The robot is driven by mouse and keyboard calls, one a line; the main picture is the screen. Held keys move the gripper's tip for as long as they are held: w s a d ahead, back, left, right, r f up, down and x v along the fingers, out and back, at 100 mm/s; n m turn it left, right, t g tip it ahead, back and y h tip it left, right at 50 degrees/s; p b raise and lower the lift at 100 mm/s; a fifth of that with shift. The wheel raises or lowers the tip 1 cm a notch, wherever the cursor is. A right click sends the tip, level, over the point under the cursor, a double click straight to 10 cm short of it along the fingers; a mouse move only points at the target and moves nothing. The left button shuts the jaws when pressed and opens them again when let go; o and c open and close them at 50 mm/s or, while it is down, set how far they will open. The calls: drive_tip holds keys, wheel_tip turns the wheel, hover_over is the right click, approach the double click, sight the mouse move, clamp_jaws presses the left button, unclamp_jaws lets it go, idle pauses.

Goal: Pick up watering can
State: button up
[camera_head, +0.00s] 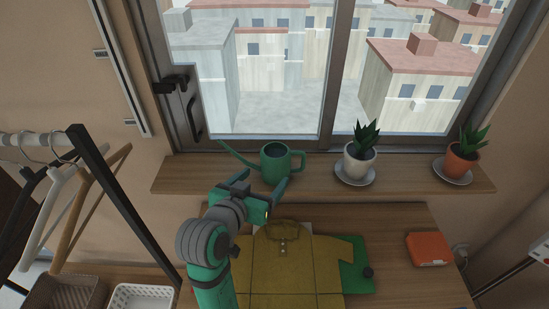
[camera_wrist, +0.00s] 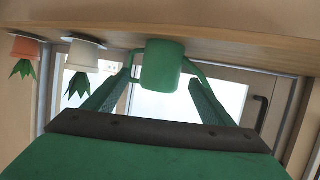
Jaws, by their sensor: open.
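The green watering can (camera_head: 275,162) stands upright on the wooden windowsill. In the head view its long spout points left and its handle loop is on the right. My gripper (camera_head: 262,183) is open and empty, just in front of the can and toward its lower side. In the wrist view, which is upside down, the can (camera_wrist: 162,66) appears centred beyond and between the two spread fingers of my gripper (camera_wrist: 157,84). The fingers do not visibly close on it, and whether they touch it cannot be told.
On the sill (camera_head: 410,182), a white pot plant (camera_head: 356,164) stands right of the can, and an orange pot plant (camera_head: 460,162) farther right. Below, a table holds a yellow shirt (camera_head: 285,262) and an orange box (camera_head: 429,248). A clothes rack (camera_head: 122,205) is at left; the window is behind.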

sight(268, 165)
drive_tip(key=shift+w+a+r+m, duration=0.2)
drive_tip(key=shift+w+r+m, duration=0.2)
drive_tip(key=shift+w+r, duration=0.35)
drive_tip(key=x, duration=0.4)
drive_tip(key=shift+f, duration=0.15)
drive_tip(key=shift+d+x, duration=0.2)
drive_tip(key=shift+x, duration=2.6)
drive_tip(key=c, duration=0.9)
drive_tip(key=shift+c, duration=1)
drive_tip(key=shift+r, duration=0.2)
